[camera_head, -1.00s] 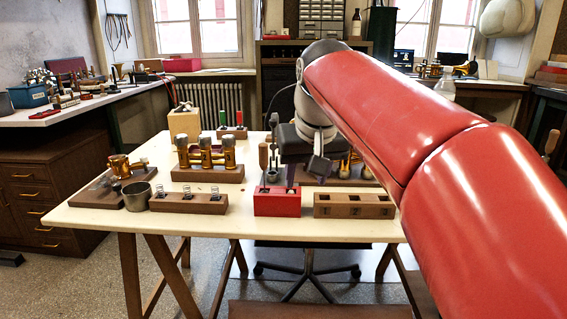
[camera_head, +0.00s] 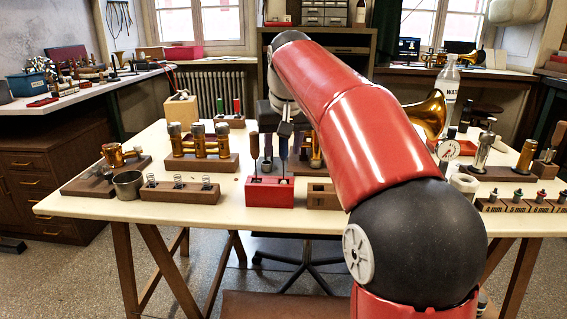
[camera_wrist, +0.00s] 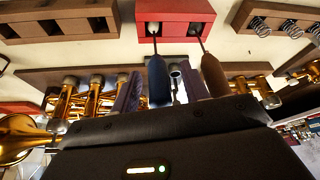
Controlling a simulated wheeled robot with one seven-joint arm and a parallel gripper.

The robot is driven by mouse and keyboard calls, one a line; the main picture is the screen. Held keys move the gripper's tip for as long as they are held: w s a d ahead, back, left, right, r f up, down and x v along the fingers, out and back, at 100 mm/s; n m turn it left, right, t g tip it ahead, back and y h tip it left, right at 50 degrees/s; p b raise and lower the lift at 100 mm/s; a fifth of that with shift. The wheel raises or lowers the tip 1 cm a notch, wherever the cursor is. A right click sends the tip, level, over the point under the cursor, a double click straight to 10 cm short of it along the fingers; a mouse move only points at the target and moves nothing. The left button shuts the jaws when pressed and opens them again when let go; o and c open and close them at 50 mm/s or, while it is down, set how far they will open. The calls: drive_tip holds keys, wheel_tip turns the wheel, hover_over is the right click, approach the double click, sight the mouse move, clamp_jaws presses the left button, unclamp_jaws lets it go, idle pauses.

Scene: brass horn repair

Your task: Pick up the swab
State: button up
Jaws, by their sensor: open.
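A red block (camera_head: 270,194) stands near the table's front edge and holds two upright thin-shafted tools. One has a blue handle (camera_head: 283,147), the other a brown handle (camera_head: 254,146). I cannot tell for certain which one is the swab. My gripper (camera_head: 286,125) is at the top of the blue-handled tool, partly hidden by my arm. In the wrist view, my gripper (camera_wrist: 161,86) is open, with the blue handle (camera_wrist: 158,80) showing between its two fingers. The brown handle (camera_wrist: 213,74) is just outside the right finger. Contact cannot be told.
A wooden block with springs (camera_head: 180,191) and a metal cup (camera_head: 128,184) stand left of the red block. A wooden socket block (camera_head: 323,196) is close on its right. Brass valves on a stand (camera_head: 201,160) are behind left. A brass horn (camera_head: 428,113) stands right.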

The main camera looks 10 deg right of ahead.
drive_tip(key=shift+w+f, duration=0.1)
drive_tip(key=shift+f, duration=0.2)
drive_tip(key=shift+c, duration=0.5)
clamp_jaws()
drive_tip(key=shift+r, duration=0.1)
wheel_tip(320, 180, up, 8)
drive_tip(key=shift+f+p, duration=0.1)
drive_tip(key=shift+p, duration=0.75)
drive_tip(key=shift+r, duration=1.5)
